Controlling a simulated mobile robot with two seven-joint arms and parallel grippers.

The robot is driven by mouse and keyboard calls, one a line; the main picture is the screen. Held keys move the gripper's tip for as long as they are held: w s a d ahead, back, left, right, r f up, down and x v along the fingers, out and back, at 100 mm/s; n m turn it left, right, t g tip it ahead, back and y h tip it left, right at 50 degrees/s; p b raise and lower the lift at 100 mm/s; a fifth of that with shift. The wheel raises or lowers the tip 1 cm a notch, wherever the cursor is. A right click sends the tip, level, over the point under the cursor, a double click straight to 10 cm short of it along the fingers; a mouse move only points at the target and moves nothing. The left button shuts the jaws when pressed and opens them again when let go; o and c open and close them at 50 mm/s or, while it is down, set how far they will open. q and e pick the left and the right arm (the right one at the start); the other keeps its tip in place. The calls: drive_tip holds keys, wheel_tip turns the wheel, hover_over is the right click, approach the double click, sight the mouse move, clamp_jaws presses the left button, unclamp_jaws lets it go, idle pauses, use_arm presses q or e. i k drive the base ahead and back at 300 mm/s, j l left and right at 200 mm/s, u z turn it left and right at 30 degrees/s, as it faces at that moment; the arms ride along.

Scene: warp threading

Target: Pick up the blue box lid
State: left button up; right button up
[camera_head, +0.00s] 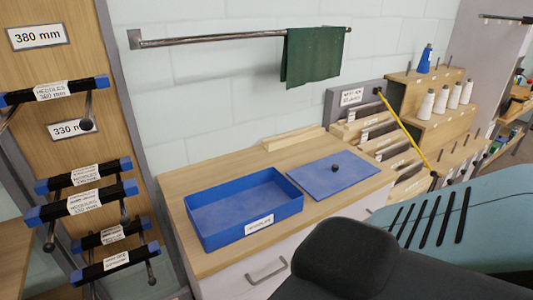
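The blue box lid (320,178) lies flat on the wooden counter, a thin blue panel with a small dark round knob (334,168) near its middle. It lies to the right of the open blue box (200,228), close to the box's right side. The box is empty as far as I can see and bears a white label (259,224) on its front. Neither of my grippers shows in this view. A teal and black part, which looks like my own arm, fills the lower right corner, and no fingers are visible on it.
The wooden counter (215,263) has a light wood bar (293,138) at its back. A wall rail (215,39) holds a green cloth (312,55). Labelled needle bundles (85,173) hang at left. A stepped rack (431,130) with white cones and a yellow stick (402,127) stand at right.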

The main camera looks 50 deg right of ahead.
sight(324, 178)
drive_tip(key=z, duration=1.4)
